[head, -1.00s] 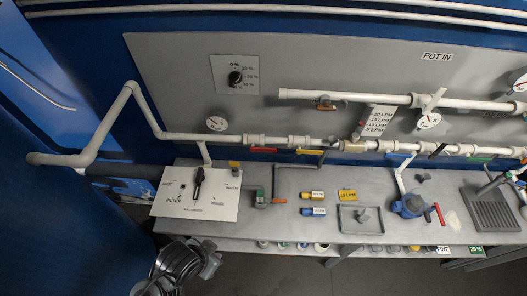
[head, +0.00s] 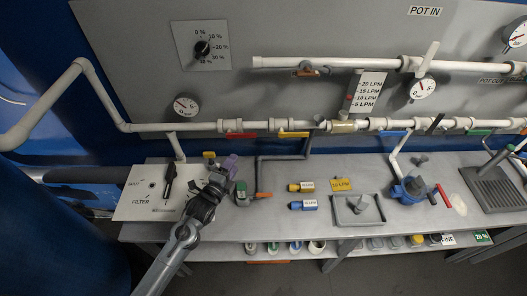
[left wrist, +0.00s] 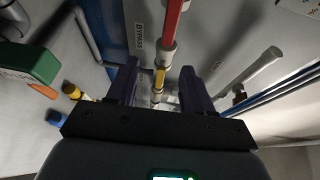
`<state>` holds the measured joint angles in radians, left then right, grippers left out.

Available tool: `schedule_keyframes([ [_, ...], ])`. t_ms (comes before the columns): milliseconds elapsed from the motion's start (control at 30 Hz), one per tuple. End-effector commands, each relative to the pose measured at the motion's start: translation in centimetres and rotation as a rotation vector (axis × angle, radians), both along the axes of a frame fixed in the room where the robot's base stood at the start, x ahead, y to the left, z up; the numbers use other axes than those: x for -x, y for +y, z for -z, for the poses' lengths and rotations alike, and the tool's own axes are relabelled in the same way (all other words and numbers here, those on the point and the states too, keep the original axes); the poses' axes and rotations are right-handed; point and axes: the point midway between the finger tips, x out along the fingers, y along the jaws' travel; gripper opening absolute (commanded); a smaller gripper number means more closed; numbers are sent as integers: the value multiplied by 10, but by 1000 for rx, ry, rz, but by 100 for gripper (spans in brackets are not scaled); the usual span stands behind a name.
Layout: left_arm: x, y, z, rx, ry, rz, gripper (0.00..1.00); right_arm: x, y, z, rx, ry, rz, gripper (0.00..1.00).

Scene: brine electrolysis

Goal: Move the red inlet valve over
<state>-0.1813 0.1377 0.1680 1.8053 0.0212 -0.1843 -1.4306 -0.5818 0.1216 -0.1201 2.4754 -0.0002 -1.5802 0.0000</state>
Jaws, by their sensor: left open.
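The red valve handle (head: 240,136) lies flat along the white pipe (head: 185,127), left of a yellow handle (head: 294,134). In the left wrist view a red handle (left wrist: 173,22) lies along the pipe at the top, with a yellow part (left wrist: 160,77) below it, between the fingers. My left gripper (head: 229,164) is open, with purple fingertips, just below and apart from the red handle. In the left wrist view the open jaws (left wrist: 160,88) point at the pipe. My right gripper is in neither view.
A green-topped device (head: 241,190) stands close right of my left gripper. A white filter panel (head: 145,205) is to its left. A blue handle (head: 393,133) is farther right.

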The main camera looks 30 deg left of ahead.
Motion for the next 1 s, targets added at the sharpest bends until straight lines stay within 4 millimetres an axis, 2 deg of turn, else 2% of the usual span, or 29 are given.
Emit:
schedule_keyframes([
  [33,-10,9,17,0,-17,-15,51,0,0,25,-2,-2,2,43],
  [133,-24,19,16,1,-49,-32,51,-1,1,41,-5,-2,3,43],
  [267,-35,22,7,1,-87,-36,51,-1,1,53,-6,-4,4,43],
  [567,-60,25,-2,2,-108,-35,51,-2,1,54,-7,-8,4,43],
  [1000,-125,39,-1,3,-107,-35,51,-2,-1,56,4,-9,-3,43],
])
